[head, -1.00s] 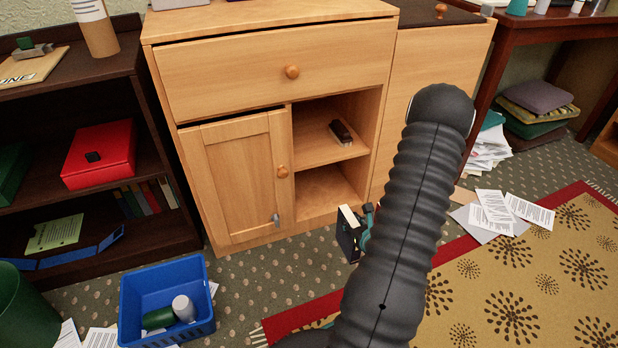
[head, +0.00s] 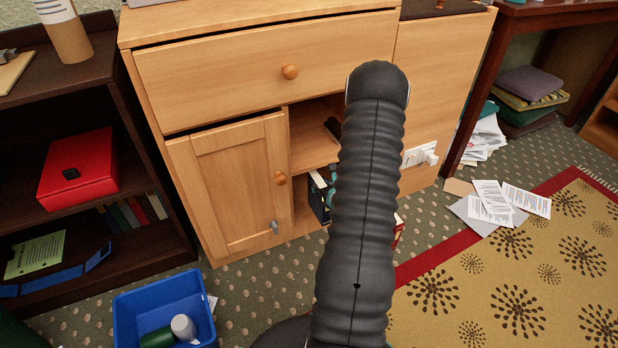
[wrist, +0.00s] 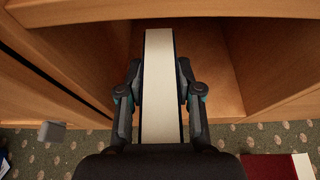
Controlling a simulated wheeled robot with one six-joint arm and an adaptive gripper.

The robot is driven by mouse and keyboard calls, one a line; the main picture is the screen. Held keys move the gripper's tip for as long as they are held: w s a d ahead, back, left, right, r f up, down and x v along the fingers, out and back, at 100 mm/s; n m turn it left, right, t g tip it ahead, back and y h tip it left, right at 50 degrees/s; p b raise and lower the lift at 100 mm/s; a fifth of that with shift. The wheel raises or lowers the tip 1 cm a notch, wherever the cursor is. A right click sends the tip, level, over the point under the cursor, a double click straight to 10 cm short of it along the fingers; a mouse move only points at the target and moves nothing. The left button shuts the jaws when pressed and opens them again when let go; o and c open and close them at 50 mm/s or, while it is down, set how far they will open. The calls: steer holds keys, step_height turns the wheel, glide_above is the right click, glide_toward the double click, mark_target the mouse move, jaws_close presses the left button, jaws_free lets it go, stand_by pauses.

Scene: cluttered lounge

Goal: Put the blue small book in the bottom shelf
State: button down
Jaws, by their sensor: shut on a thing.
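The small book (wrist: 160,95) is held upright, with cream page edges and thin dark covers, in the wrist view. In the head view its dark blue cover (head: 319,198) shows at the mouth of the lower compartment. My gripper (wrist: 160,68) is shut on it, one finger on each side. In the head view my arm hides most of the gripper. The bottom shelf (wrist: 225,85) of the wooden cabinet lies beneath and around the book's far end. I cannot tell whether the book touches the shelf floor.
The cabinet door (head: 232,185) is closed left of the opening. A dark object (head: 332,130) lies on the shelf above. A red item (wrist: 270,167) lies on the carpet in front. A blue bin (head: 165,310) stands front left. Papers (head: 490,205) lie right.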

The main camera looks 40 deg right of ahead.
steer(key=shift+b+x, duration=0.45)
steer(key=shift+x, duration=3.7)
steer(key=shift+f, duration=0.3)
steer(key=c, duration=0.8)
jaws_free()
steer(key=shift+o, duration=0.2)
steer(key=shift+r, duration=0.25)
steer(key=p+v, duration=0.1)
steer(key=v, duration=1.1)
steer(key=shift+f, duration=0.1)
steer(key=shift+a, duration=0.1)
